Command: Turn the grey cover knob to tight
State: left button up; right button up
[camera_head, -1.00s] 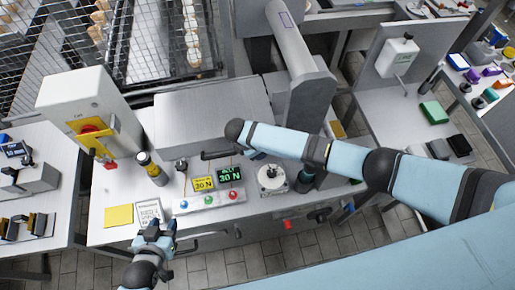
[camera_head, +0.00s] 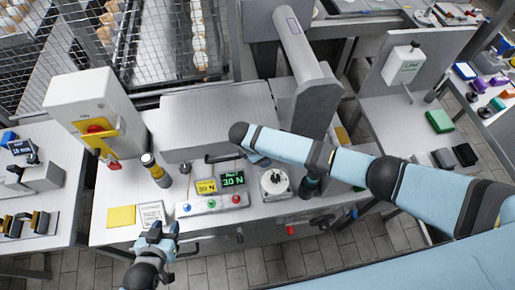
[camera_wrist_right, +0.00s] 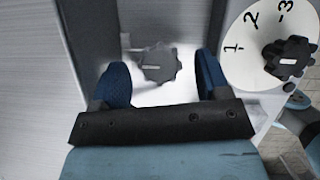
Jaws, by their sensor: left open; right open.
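A dark grey lobed knob (camera_wrist_right: 158,63) with a white mark shows in the right wrist view, in front of a pale panel. My right gripper (camera_wrist_right: 163,78) is open, with one blue finger on each side of the knob; I cannot tell whether they touch it. In the head view my right arm hides this knob and most of the right gripper. My left gripper (camera_head: 160,234) is open and empty in front of the bench's front edge, near a white card.
Beside the grey knob is a white dial (camera_wrist_right: 258,38) numbered 1 to 3 with a black knob (camera_wrist_right: 290,58). A button panel (camera_head: 213,204) with two displays, a yellow pad (camera_head: 121,216) and a switch box (camera_head: 88,112) stand on the bench.

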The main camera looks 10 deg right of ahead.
pick_arm(q)
jog(key=shift+s+f+m+b, duration=0.1)
jog(key=shift+f+m+b, duration=0.3)
jog(key=shift+b, duration=0.35)
pick_arm(e)
jog(key=w+v, duration=0.1)
jog(key=v, duration=1.2)
jog(key=shift+s+r, duration=0.3)
jog(key=shift+s, duration=0.2)
pick_arm(q)
jog(key=shift+w+r, duration=0.1)
jog(key=shift+w, duration=0.25)
